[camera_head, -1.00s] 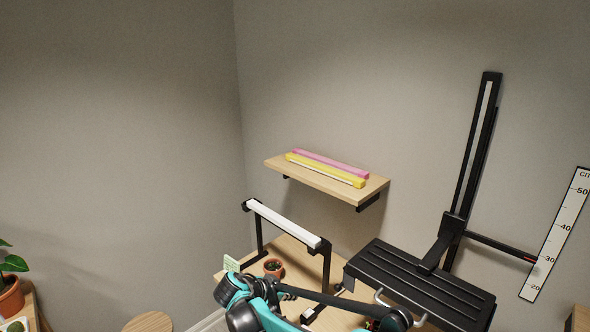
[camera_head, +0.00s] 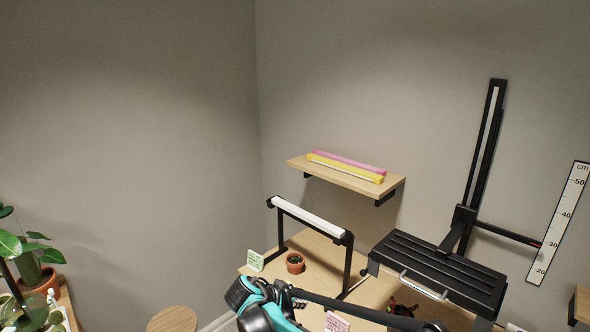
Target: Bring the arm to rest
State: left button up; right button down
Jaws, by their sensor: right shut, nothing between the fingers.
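My teal and black arm (camera_head: 265,305) shows at the bottom middle, bent at a round joint. Its dark link slopes down to the right across the front of the wooden table (camera_head: 318,262). My right gripper is shut and holds nothing; its fingertips are hard to make out here. My left gripper is not in view.
A black slatted platform (camera_head: 440,272) on a wall rail stands close at right. A wall shelf (camera_head: 345,178) holds yellow and pink bars. Plants (camera_head: 45,275) stand at far left.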

jog(key=s+d+r+n+y, duration=0.2)
jog(key=s+d+r+n, duration=0.1)
jog(key=s+d, duration=0.6)
jog(key=s+d+r+n+y, duration=0.3)
jog(key=s+d, duration=0.3)
jog(key=s, duration=0.5)
jog(key=s+d+f+n+y, duration=0.1)
jog(key=s+f+n, duration=0.1)
jog(key=s, duration=0.6)
jog(key=shift+f+t, duration=0.3)
jog(key=shift+f, duration=0.15)
